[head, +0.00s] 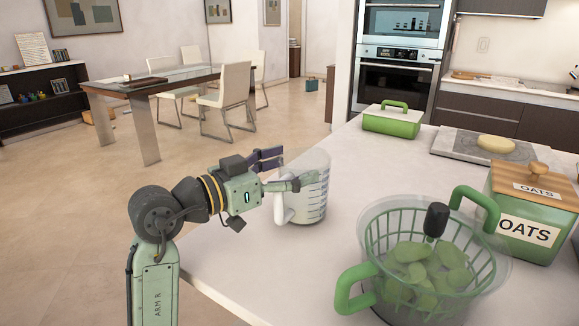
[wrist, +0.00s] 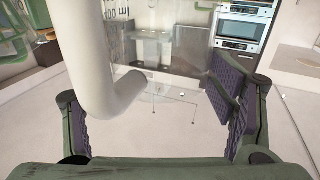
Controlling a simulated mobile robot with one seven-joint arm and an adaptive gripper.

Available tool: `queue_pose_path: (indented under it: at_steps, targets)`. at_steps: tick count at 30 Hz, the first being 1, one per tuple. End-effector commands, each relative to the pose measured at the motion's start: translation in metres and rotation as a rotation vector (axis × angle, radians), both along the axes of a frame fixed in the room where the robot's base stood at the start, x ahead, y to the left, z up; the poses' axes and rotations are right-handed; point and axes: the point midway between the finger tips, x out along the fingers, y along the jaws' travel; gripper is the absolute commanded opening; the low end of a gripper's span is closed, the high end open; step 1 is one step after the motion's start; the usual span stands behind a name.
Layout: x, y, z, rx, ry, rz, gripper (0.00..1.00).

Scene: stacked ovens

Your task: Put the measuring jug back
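The measuring jug (head: 308,190) is clear with dark markings and a white handle (head: 284,203). It stands upright on the pale counter near its left edge. My gripper (head: 277,172) is at the jug's upper left side, with its fingers spread. In the wrist view, the white handle (wrist: 110,80) looms large between the spread fingers of my gripper (wrist: 150,95), nearer the left finger. The right finger stands well apart from the handle. I cannot tell whether the left finger touches it. The left fingertip is partly hidden by the handle.
A green-handled strainer bowl (head: 385,293) with green slices stands right of the jug on the counter (head: 250,270). A green OATS canister (head: 530,225), a board (head: 450,146) with a pale round item, and a green lidded dish (head: 392,123) stand further back. Stacked ovens (head: 395,85) are behind.

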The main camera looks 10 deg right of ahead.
Motion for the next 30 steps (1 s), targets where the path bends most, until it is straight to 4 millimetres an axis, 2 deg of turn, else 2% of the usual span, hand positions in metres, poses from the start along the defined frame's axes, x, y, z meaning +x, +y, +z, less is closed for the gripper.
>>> queue_pose_path:
  at_steps: [8,20,23,30]
  targets:
    - [0.0,0.0,0.0,0.001,0.0,0.0,0.96]
    - [0.0,0.0,0.007,0.001,0.0,0.0,0.96]
    - [-0.004,0.012,0.002,0.0,-0.001,0.003,0.96]
    - [-0.025,0.06,0.001,0.0,-0.001,0.004,0.96]
